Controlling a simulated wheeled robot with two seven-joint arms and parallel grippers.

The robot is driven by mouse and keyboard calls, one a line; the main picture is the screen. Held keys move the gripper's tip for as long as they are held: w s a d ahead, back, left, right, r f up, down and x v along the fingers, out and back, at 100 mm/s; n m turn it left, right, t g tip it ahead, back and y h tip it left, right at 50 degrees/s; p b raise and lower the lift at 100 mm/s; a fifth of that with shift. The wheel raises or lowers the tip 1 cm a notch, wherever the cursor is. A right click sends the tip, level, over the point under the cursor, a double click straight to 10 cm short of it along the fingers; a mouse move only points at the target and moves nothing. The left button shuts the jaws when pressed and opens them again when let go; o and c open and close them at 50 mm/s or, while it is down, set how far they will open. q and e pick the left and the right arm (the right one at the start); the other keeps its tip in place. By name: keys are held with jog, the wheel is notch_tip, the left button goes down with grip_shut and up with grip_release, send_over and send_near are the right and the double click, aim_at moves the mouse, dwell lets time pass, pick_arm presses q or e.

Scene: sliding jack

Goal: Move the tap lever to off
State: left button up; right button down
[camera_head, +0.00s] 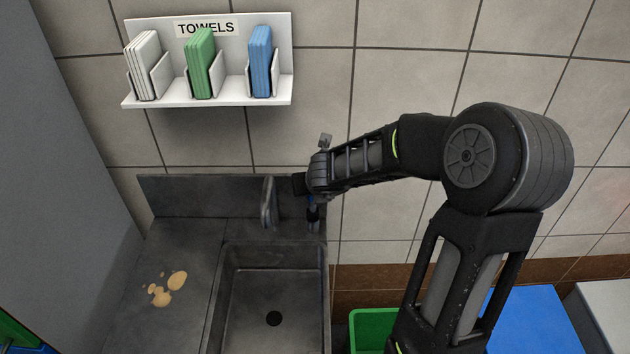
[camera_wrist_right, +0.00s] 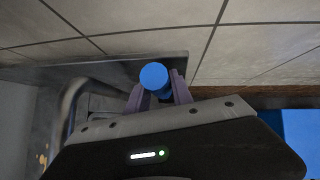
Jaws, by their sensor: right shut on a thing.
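The tap's grey curved spout (camera_head: 268,203) stands at the back edge of the sink, and it also shows in the right wrist view (camera_wrist_right: 72,108). The tap lever has a round blue end (camera_wrist_right: 154,76), seen between the purple fingers of my right gripper (camera_wrist_right: 159,92). The fingers are shut on it. My left gripper is not in view.
The sink basin (camera_head: 225,305) is empty, with a dark drain. Yellowish spills (camera_head: 167,289) lie on the counter left of it. A towel rack (camera_head: 215,98) hangs on the tiled wall above. A green bin (camera_head: 372,325) and a blue surface (camera_head: 525,320) are at right.

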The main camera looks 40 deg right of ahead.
jog(key=shift+w+r, duration=0.1)
jog(key=shift+r, duration=0.05)
jog(key=c, duration=1.1)
grip_release()
jog(key=v, duration=0.7)
jog(key=shift+s+r, duration=0.2)
jog(key=shift+s, duration=0.1)
